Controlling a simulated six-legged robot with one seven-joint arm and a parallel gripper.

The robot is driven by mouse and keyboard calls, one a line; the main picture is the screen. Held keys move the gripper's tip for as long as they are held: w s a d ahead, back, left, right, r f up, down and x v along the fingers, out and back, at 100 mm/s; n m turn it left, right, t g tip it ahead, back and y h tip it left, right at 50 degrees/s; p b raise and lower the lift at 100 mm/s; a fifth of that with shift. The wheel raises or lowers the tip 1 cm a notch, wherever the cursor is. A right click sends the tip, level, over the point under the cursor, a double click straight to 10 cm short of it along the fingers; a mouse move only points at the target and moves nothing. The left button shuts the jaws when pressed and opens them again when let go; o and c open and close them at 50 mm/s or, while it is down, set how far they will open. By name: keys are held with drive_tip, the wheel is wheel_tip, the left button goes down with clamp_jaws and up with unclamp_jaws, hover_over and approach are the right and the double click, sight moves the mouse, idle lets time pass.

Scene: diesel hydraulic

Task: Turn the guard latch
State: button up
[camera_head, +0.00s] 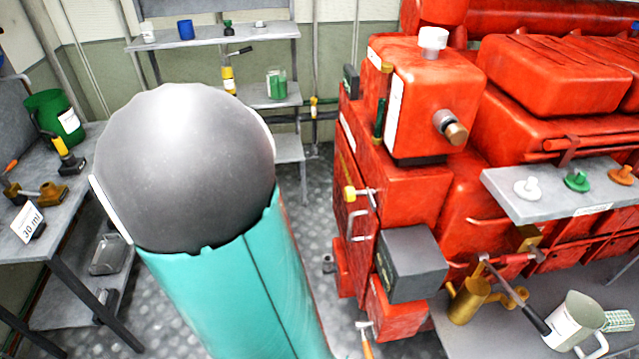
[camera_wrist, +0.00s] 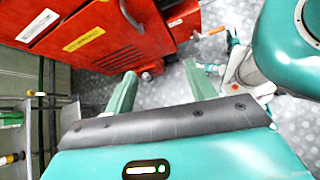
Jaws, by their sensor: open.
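In the head view a small latch-like fitting with a yellow knob and metal bar (camera_head: 359,192) sits on the left end of the red engine (camera_head: 408,185). I cannot tell for sure that it is the guard latch. My gripper (camera_wrist: 160,70) shows only in the wrist view. Its two green fingers are apart, with nothing between them but a view of the floor and the engine's lower edge. The engine (camera_wrist: 100,35) fills the upper left there, beyond the fingers. My gripper is not touching it. My own teal arm hides part of the head view.
A grey workbench (camera_head: 70,215) with tools stands at the left, and wall shelves (camera_head: 215,38) at the back. A grey box (camera_head: 411,263) juts from the engine's front. A bench with a brass pot (camera_head: 467,300) and a jug (camera_head: 575,322) is at lower right. Patterned floor shows between.

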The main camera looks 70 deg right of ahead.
sight(345, 197)
drive_tip(key=s+d+f+n+g+h, duration=0.2)
drive_tip(key=d+g, duration=0.2)
drive_tip(key=d, duration=0.3)
drive_tip(key=s+d+f+n+g+h, duration=0.1)
drive_tip(key=s+d+f+n+g, duration=0.1)
drive_tip(key=d+g, duration=0.3)
drive_tip(key=shift+t, duration=0.7)
drive_tip(key=x, duration=0.9)
drive_tip(key=d+x, duration=0.1)
drive_tip(key=x, duration=0.4)
drive_tip(key=shift+w+d+r, duration=0.1)
drive_tip(key=shift+w+r, duration=0.05)
drive_tip(key=shift+r, duration=0.15)
drive_tip(key=c, duration=1)
